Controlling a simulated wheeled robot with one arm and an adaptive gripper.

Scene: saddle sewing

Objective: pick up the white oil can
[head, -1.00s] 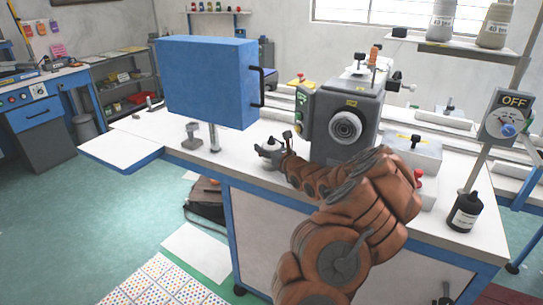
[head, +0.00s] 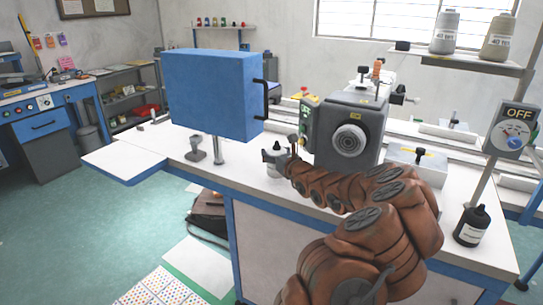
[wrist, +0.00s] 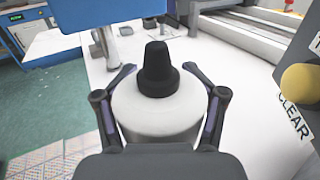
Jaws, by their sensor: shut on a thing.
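The white oil can (wrist: 158,117) has a round pale body and a black conical nozzle (wrist: 159,72). It fills the middle of the wrist view and looks upright. In the head view the can (head: 273,159) is small, over the white tabletop left of the grey machine. My gripper (wrist: 160,69) has one finger on each side of the body and is shut on it. In the head view my gripper (head: 285,157) partly hides the can. I cannot tell whether its base touches the table.
A grey machine (head: 345,133) stands right of the can. A blue box (head: 212,95) on a post rises behind it to the left. A black bottle (head: 472,226) stands at the right, below an OFF switch (head: 513,130).

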